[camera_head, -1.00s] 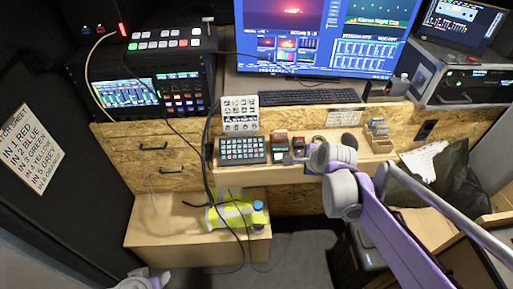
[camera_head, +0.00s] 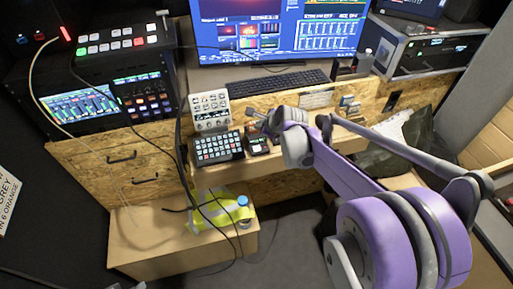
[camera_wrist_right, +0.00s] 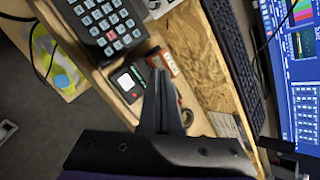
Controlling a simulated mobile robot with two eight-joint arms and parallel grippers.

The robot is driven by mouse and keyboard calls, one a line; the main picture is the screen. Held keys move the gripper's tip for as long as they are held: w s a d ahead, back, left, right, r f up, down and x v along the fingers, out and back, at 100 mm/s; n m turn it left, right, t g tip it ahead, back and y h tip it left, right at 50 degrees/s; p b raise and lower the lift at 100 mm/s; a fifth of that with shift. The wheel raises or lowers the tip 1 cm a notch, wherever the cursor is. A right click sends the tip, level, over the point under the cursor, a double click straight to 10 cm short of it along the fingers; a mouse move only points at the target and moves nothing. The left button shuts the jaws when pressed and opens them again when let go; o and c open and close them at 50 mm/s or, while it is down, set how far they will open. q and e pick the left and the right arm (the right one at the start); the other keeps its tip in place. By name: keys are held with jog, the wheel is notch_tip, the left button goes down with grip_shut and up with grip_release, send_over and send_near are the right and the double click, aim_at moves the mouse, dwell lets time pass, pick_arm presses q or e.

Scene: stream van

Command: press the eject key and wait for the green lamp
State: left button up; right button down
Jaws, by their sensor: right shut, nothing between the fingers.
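A small black box (camera_head: 258,143) with a pale square key stands on the wooden shelf, right of the grey keypad. It also shows in the right wrist view (camera_wrist_right: 126,83), with a white square and tiny green and red spots; I cannot tell which spot is a lit lamp. My right gripper (camera_head: 262,118) is shut and empty above the shelf, just behind and above this box in the head view. In the wrist view its fingertips (camera_wrist_right: 160,78) are right of the box; contact cannot be made out. My left gripper is not in view.
The keypad (camera_head: 217,148) is left of the box. A red-and-white box (camera_wrist_right: 163,62) stands beside it in the wrist view. A keyboard (camera_head: 276,83) and monitor (camera_head: 280,32) are behind. Cables hang at the shelf's left. A lower bench holds a yellow vest (camera_head: 212,212).

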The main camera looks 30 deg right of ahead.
jog(key=b, duration=0.6)
send_near(255, 141)
jog(key=shift+x, duration=2.65)
jog(key=shift+f, duration=0.25)
jog(key=shift+f, duration=0.25)
jog(key=shift+f+b, duration=0.45)
jog(key=shift+r, duration=0.1)
jog(key=shift+r+p, duration=0.55)
jog(key=shift+r, duration=0.2)
notch_tip(255, 141, up, 5)
jog(key=p, duration=0.3)
